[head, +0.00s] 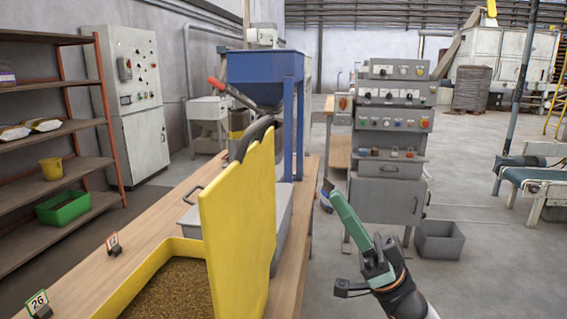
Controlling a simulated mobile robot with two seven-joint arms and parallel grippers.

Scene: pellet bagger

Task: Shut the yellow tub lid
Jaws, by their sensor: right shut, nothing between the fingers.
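The yellow tub (150,275) sits on the wooden bench at the lower left, with brown pellets inside. Its yellow lid (238,215) is open and stands steeply upright along the tub's right side. My right gripper (326,190) is to the right of the lid, past the bench edge in the picture and apart from the lid. It is shut and empty, its green body pointing up and left. My left gripper is not in view.
A grey metal box with a handle (190,197) is partly hidden behind the lid. Numbered tags (113,244) stand on the bench (85,275). A blue hopper (262,80), a grey control console (390,130) and a grey bin (438,240) stand beyond.

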